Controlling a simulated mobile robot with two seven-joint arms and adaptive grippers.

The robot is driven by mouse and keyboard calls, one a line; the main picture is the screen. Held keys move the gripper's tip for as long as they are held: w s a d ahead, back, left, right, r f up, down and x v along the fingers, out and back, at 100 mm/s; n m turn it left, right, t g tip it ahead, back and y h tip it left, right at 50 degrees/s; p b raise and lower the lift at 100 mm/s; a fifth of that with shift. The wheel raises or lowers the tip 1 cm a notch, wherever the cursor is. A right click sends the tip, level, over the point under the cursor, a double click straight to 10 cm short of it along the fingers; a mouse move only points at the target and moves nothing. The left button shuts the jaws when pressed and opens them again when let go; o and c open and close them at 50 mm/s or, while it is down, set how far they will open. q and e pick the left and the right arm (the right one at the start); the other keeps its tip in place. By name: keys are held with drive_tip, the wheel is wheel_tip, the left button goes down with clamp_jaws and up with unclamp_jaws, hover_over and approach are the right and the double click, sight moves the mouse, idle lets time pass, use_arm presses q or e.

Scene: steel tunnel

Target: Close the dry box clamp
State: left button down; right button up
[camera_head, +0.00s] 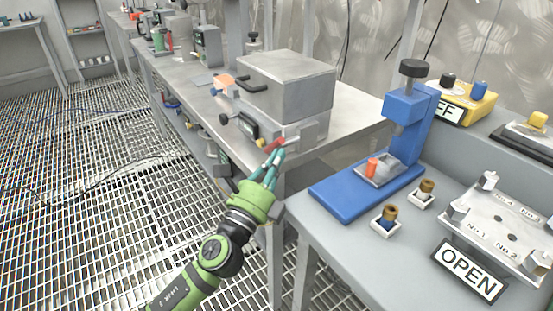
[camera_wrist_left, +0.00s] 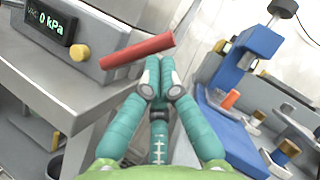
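The dry box (camera_head: 290,85) is a grey metal box with a black handle on the steel bench. Its clamp shows as a red handle (camera_head: 274,145) at the box's near side. In the left wrist view the red handle (camera_wrist_left: 138,50) slants up to the right, just beyond my fingertips. My left gripper (camera_head: 276,158) has teal fingers. In the wrist view its fingertips (camera_wrist_left: 159,75) are together with nothing seen between them. I cannot tell whether they touch the handle. My right gripper is not in view.
A gauge reading 0 kPa (camera_wrist_left: 50,24) with a yellow knob sits left of the handle. A blue press (camera_head: 405,125) stands on the grey table to the right. An OPEN sign (camera_head: 468,270) and a metal plate (camera_head: 505,228) are nearer.

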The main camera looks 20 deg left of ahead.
sight(272, 144)
use_arm(q)
drive_tip(key=shift+r+n+y+p, duration=0.4)
drive_tip(key=shift+n+p, duration=0.1)
drive_tip(key=shift+p, duration=0.5)
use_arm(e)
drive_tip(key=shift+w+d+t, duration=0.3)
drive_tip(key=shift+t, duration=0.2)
